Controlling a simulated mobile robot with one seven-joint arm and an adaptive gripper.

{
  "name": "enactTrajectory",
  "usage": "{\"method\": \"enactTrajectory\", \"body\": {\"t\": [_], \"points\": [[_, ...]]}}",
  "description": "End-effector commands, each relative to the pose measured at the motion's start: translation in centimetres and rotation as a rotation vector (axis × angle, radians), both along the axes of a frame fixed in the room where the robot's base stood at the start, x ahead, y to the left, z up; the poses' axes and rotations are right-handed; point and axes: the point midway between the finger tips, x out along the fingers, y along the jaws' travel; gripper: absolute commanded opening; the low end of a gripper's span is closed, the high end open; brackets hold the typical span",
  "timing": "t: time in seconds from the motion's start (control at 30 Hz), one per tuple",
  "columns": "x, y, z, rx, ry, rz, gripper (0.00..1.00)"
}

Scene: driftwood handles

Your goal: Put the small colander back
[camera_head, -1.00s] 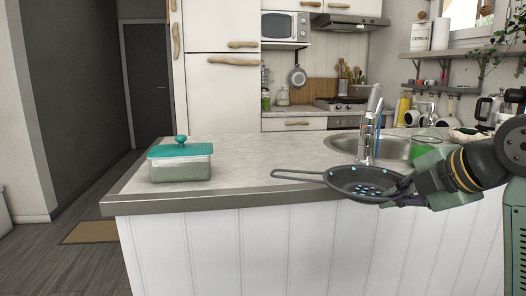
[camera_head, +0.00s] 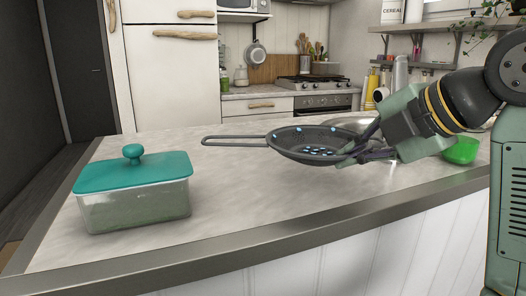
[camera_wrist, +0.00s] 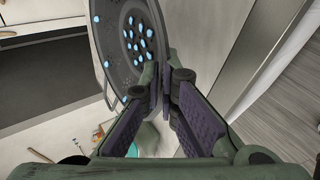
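The small colander (camera_head: 308,144) is a dark grey pan-shaped strainer with a long loop handle and light blue spots showing in its bowl. It is held above the counter, its handle pointing left. My gripper (camera_head: 362,150) is shut on the colander's right rim. The wrist view shows the colander (camera_wrist: 130,45) with its rim between the purple-padded fingertips (camera_wrist: 163,85). Whether the colander touches the counter is hard to tell, but it looks raised.
A glass box with a teal lid (camera_head: 134,190) stands on the counter (camera_head: 240,205) at left. A green glass (camera_head: 462,150) and the sink are at right, partly behind my arm. A similar pan (camera_head: 256,54) hangs on the back wall. The counter's middle front is clear.

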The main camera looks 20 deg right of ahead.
Motion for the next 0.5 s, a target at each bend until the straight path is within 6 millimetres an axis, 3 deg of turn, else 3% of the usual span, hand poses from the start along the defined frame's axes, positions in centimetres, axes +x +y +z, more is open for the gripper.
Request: {"method": "enactTrajectory", "body": {"t": [0.5], "points": [[11.8,2.6,-1.0,0.002,0.000,0.002,0.00]]}}
